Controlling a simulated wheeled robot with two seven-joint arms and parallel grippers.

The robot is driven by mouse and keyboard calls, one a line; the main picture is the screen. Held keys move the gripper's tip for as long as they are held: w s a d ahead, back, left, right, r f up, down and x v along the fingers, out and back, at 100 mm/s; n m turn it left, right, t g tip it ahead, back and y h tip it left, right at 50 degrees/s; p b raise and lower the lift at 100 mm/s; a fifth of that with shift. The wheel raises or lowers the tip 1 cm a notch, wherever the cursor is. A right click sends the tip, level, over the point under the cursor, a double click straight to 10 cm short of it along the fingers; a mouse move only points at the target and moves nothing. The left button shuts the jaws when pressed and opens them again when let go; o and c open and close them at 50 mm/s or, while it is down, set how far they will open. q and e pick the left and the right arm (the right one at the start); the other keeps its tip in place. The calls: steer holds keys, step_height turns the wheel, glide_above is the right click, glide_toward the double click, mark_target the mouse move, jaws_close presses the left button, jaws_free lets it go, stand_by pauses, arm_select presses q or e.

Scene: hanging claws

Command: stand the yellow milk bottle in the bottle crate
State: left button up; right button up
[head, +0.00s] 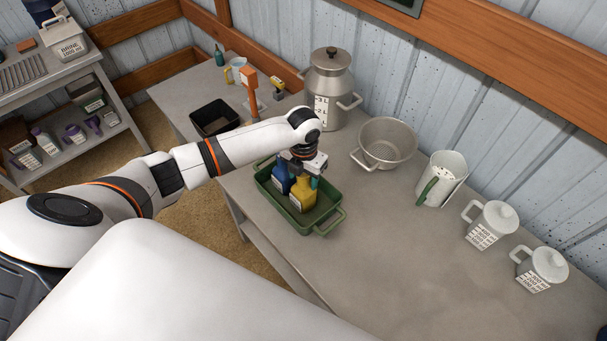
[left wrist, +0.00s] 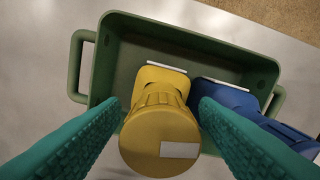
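The yellow milk bottle (head: 303,196) stands in the green crate (head: 274,205), and it also shows in the left wrist view (left wrist: 160,140) from above its cap. A blue bottle (head: 280,176) stands right beside it in the crate and also shows in the left wrist view (left wrist: 232,97). My left gripper (head: 304,178) is above the crate, its teal fingers pointing down on either side of the yellow bottle's top. In the left wrist view narrow gaps show between the fingers (left wrist: 160,103) and the bottle, so it looks open. My right gripper is not in view.
A metal milk can (head: 330,95) and a metal colander (head: 386,144) stand behind and right of the crate. A black bin (head: 214,119) sits to the left. A white jug (head: 441,180) and lidded pots (head: 491,225) stand farther right. The front right table is clear.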

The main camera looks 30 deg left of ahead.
arm_select(q)
steer(key=shift+r, duration=0.25)
step_height(320, 180, up, 12)
steer(key=b, duration=0.1)
steer(key=shift+b, duration=0.3)
steer(key=shift+f, duration=0.1)
stand_by(0.3)
